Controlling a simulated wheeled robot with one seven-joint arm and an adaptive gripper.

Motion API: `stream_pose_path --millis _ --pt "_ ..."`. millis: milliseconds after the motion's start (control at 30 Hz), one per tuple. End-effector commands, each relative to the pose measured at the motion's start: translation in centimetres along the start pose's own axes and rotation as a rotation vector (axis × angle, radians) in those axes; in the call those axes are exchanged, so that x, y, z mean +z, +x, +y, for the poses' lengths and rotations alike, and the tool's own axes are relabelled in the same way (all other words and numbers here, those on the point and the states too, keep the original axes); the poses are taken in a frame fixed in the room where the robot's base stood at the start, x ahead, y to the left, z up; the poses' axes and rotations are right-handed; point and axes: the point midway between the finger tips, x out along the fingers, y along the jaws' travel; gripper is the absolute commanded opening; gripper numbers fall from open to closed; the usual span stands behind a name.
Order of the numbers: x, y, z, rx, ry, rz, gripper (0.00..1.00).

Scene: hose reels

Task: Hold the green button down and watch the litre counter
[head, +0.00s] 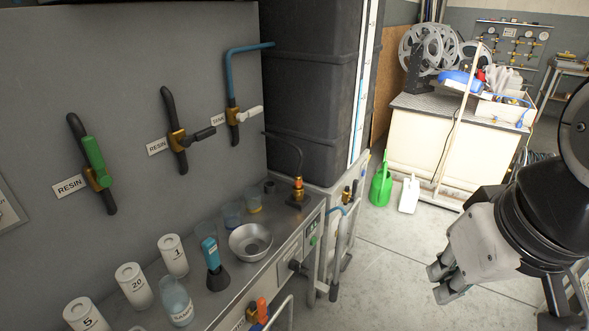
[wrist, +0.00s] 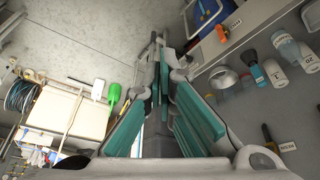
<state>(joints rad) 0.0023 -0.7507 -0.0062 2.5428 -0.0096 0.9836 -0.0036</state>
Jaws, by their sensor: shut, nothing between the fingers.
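A small green button (head: 313,240) appears on the front panel of the steel bench, at the lower middle of the head view. A small dark display (head: 311,227) sits just above it. It may be the litre counter, but it is too small to read. My gripper (head: 440,282) is at the lower right of the head view, well to the right of the panel and apart from it. In the wrist view my gripper (wrist: 160,65) has its fingers together, with nothing held. I cannot make out the button in the wrist view.
The bench top (head: 225,285) carries a metal bowl (head: 250,241), white canisters (head: 133,284) and a blue-handled tool (head: 210,252). Metal rails (head: 338,250) stand in front of the panel. A green watering can (head: 380,186) stands on the floor. Open floor lies between bench and arm.

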Motion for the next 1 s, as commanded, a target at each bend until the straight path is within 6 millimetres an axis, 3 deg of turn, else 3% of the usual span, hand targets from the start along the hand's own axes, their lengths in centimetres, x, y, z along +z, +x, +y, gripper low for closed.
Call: stream_pose_path --millis 433,567,767,1000 --pt "-0.1 0.1 0.0 0.001 0.001 0.001 0.00" --pt "-1.1 1.1 0.3 0.015 0.022 0.007 0.00" --pt "-6.0 5.9 1.8 0.073 0.116 0.048 0.00" --pt "-13.1 13.8 3.9 0.123 0.250 0.132 0.00"
